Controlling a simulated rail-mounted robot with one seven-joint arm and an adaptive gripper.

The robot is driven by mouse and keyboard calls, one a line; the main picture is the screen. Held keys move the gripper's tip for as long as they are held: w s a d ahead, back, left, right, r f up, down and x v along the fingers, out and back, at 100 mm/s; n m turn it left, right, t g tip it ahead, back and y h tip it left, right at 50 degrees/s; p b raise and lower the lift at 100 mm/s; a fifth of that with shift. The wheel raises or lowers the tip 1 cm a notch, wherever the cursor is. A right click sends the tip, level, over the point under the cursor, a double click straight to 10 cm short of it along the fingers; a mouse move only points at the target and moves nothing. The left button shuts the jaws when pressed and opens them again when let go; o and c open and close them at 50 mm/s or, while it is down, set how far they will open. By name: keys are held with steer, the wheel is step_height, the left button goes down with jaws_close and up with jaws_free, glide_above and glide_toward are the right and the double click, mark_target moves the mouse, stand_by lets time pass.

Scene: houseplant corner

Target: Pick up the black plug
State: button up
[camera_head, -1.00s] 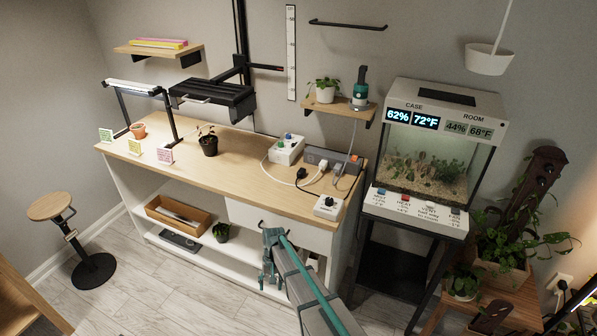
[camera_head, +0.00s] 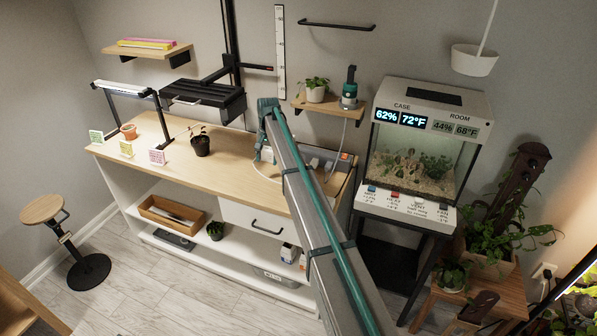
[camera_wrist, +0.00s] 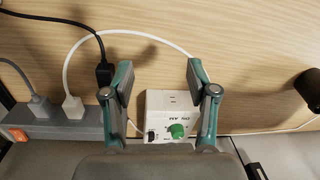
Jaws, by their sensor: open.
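The black plug (camera_wrist: 104,74) sits in the grey power strip (camera_wrist: 60,122) in the wrist view, with its black cord curving up and left. My gripper (camera_wrist: 157,72) is open and empty, pointing down over the bench. The plug lies outside the jaws, just left of the left finger, close to it. Between and below the fingers is a white box with a green knob (camera_wrist: 177,130). In the head view my gripper (camera_head: 263,155) is above the bench, and my arm hides the plug and part of the power strip (camera_head: 330,157).
A white plug (camera_wrist: 73,105) and a grey plug (camera_wrist: 40,104) stand in the same strip, left of the black plug. A white cord arcs above the gripper. A dark pot (camera_wrist: 308,85) is at the right. The wooden bench top (camera_head: 240,175) has clear room.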

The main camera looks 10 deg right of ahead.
steer(key=w+d+r+m+h, duration=0.1)
steer(key=d+r+m, duration=0.15)
steer(key=d, duration=0.75)
steer(key=shift+n, duration=0.25)
step_height(320, 180, down, 5)
steer(key=shift+d+f+p, duration=0.15)
steer(key=shift+f+p, duration=0.05)
steer(key=shift+p, duration=0.7)
steer(key=shift+s+f+p, duration=0.15)
steer(key=shift+f+p, duration=1.15)
steer(key=shift+f, duration=1.35)
jaws_close()
